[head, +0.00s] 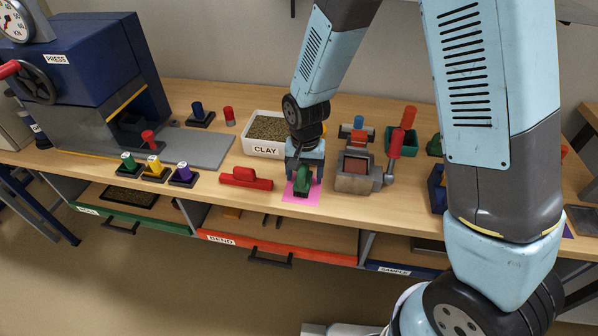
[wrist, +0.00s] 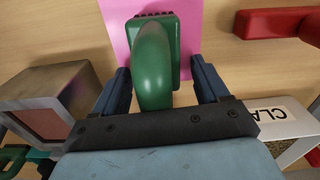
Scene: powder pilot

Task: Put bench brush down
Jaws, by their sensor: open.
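A green bench brush (head: 302,183) with a rounded handle lies on a pink sheet (head: 288,195) near the front edge of the workbench. My gripper (head: 303,179) is right above it, pointing down. In the wrist view the brush (wrist: 153,65) is between the two fingers of my gripper (wrist: 160,78), with its dark bristles at the far edge over the pink sheet (wrist: 119,25). The fingers are open, one on each side of the brush. A gap shows beside it on the left; contact on the right is hard to tell.
A CLAY bin (head: 264,150) stands behind left of my gripper, and a red handled block (head: 246,179) lies to the left. A grey metal block (head: 353,181) with a red-handled lever stands close on the right. Open drawers (head: 276,248) lie below the bench edge.

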